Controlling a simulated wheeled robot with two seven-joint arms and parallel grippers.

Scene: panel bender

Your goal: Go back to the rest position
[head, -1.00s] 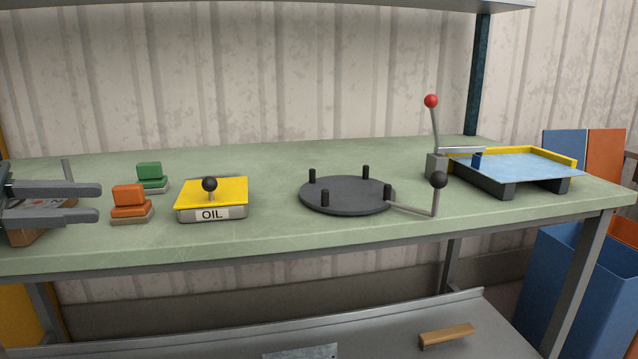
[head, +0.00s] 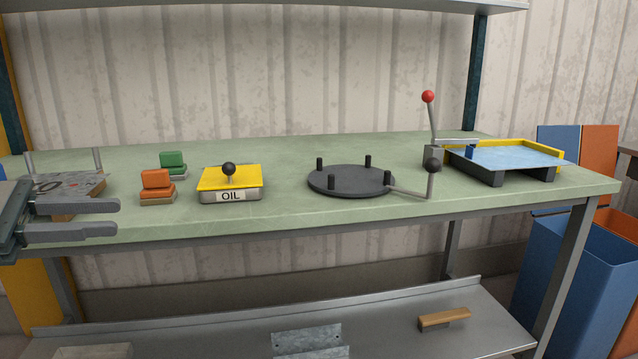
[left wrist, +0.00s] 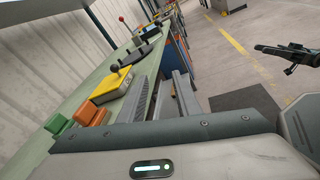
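My left gripper (head: 116,218) is at the left edge of the head view, in front of the bench's front edge. Its two grey fingers are apart with nothing between them. The fingers also show in the left wrist view (left wrist: 164,88), pointing along the front of the bench. A dark shape (left wrist: 288,56) at the right of the left wrist view looks like my right gripper; its fingers are too unclear to read. The right gripper does not show in the head view.
On the green bench (head: 290,215) stand a printed tray (head: 70,185), orange (head: 157,180) and green (head: 173,160) blocks, a yellow OIL box (head: 230,178), a dark turntable (head: 350,180) and a bender with a blue sheet (head: 510,157). A blue bin (head: 560,270) stands right. A lower shelf (head: 390,320) lies below.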

